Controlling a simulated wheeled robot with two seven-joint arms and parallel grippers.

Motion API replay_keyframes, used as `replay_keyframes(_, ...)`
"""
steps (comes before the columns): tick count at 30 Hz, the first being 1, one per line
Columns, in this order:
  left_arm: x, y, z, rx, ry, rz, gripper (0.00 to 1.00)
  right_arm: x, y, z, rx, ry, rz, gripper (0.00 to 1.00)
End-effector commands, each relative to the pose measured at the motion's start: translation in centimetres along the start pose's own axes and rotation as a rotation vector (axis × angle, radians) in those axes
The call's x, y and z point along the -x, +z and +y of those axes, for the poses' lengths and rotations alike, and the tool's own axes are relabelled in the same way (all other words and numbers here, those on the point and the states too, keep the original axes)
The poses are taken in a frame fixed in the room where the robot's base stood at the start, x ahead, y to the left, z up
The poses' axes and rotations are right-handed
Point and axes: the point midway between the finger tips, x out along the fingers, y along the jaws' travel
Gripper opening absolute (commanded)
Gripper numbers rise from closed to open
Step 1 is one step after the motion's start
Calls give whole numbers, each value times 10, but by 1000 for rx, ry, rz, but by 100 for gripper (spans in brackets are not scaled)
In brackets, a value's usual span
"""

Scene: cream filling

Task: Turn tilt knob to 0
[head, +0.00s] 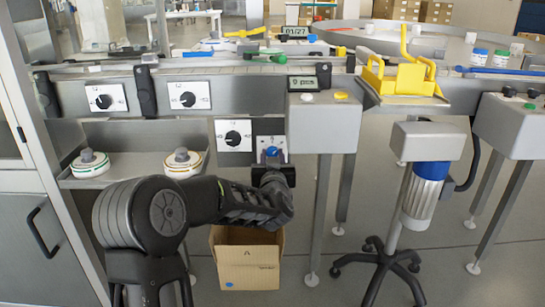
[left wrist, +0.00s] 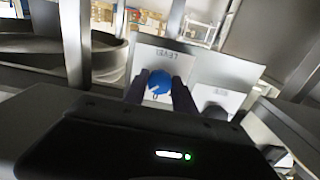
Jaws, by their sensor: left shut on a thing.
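My left gripper (head: 271,162) is at the blue knob (head: 271,152) on the lower right panel plate, with its fingers shut on it. In the left wrist view the blue knob (left wrist: 159,82) sits between the two fingers, with a white pointer mark on it. Its plate (left wrist: 170,55) reads LEVEL, upside down. A black knob (head: 233,137) is on the plate just left of it. Two more black knobs, the left one (head: 104,101) and the middle one (head: 188,99), sit higher up. Their labels are too small to read, so I cannot tell which is tilt. My right gripper is not in view.
An open cardboard box (head: 248,272) is on the floor below. A grey control box (head: 323,125) and its leg stand close to the right.

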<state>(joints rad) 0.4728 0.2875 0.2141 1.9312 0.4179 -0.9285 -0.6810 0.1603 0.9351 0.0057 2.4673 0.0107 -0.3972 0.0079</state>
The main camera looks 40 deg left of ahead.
Motion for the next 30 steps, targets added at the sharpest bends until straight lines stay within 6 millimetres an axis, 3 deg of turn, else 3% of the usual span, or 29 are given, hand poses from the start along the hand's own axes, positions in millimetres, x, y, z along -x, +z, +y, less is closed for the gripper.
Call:
replay_keyframes(14, 0, 1, 0, 106, 0, 2, 0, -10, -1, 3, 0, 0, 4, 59)
replay_keyframes(30, 0, 3, 1, 517, 1, 1, 0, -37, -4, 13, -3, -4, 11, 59)
